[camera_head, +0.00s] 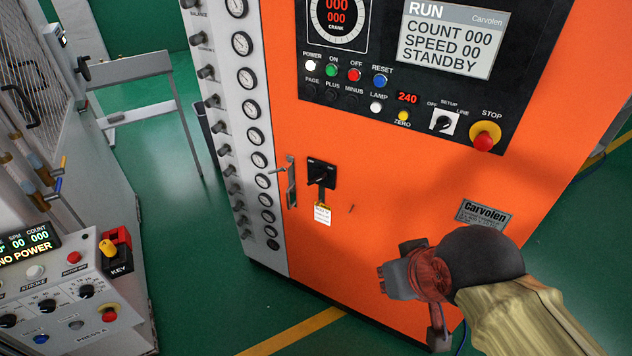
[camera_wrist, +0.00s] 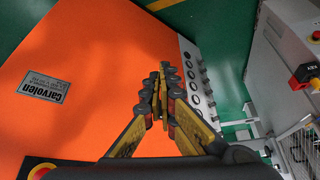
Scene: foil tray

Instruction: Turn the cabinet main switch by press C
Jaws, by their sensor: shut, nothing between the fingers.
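The orange cabinet (camera_head: 400,200) stands in the middle of the head view. Its main switch (camera_head: 321,174) is a black rotary handle on a black square plate, low on the left of the orange face, with a white tag (camera_head: 322,214) hanging below it. My gripper (camera_head: 385,280) is shut and empty, in front of the cabinet's lower face, to the right of and below the switch. In the wrist view the gripper fingertips (camera_wrist: 160,70) meet over the orange face. The switch is not visible there.
A silver door handle (camera_head: 290,182) is just left of the switch. A column of gauges (camera_head: 255,135) runs down the cabinet's left edge. The control panel (camera_head: 470,110) with a display reading RUN and STANDBY is above. A console marked PRESS A (camera_head: 75,295) stands at the left.

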